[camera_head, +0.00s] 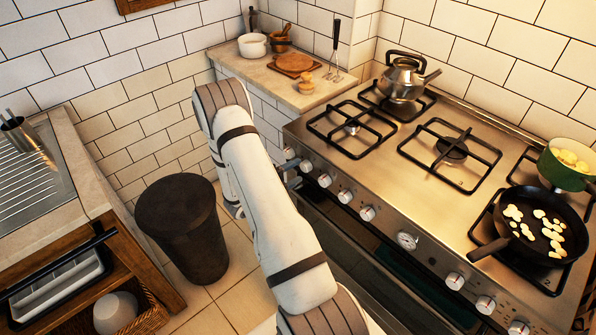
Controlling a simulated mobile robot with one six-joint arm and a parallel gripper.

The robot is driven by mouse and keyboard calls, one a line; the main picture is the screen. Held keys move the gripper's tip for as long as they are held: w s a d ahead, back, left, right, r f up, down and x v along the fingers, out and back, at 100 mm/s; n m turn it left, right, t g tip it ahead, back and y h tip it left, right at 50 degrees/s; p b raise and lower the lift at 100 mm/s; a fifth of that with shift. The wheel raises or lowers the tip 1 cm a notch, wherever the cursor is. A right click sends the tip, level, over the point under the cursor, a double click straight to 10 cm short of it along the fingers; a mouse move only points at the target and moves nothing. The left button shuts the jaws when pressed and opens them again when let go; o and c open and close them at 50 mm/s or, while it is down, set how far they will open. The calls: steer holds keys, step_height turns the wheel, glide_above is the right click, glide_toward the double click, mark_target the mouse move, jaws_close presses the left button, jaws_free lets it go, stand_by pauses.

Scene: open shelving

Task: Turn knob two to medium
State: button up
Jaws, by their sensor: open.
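A row of silver knobs runs along the front panel of the steel stove (455,205). Counting from the left, the first knob (289,153) and the second knob (306,166) are at the panel's left end. A third knob (325,180) sits just right of them. No numbers or settings can be read at this size. My gripper (291,174) is at the stove's left front, just below and left of the second knob. Most of it is hidden behind my white arm. Whether it touches a knob cannot be told. It appears empty.
A kettle (403,78) stands on the back left burner. A frying pan (540,240) with pale slices and a green pot (567,163) are at the right. A dark bin (183,230) stands on the floor left of my arm.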

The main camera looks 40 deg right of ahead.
steer(key=a, duration=0.6)
steer(key=shift+s+r, duration=0.15)
steer(key=s+a+r+m+g+y, duration=0.3)
steer(key=s+r+m, duration=0.2)
steer(key=r+m, duration=0.4)
steer(key=s+a+r+m+g+y, duration=0.25)
steer(key=s+r+m+y, duration=0.2)
steer(key=r+m, duration=0.4)
steer(key=s+a+r+m+t+y, duration=0.3)
steer(key=s+a+r+m+y, duration=0.1)
steer(key=a+m, duration=0.4)
steer(key=s+a+r+m+t+y, duration=0.4)
steer(key=a+m, duration=0.4)
steer(key=m, duration=0.5)
steer(key=shift+s+a+r+y, duration=0.2)
steer(key=shift+s+y, duration=0.65)
steer(key=shift+s, duration=0.15)
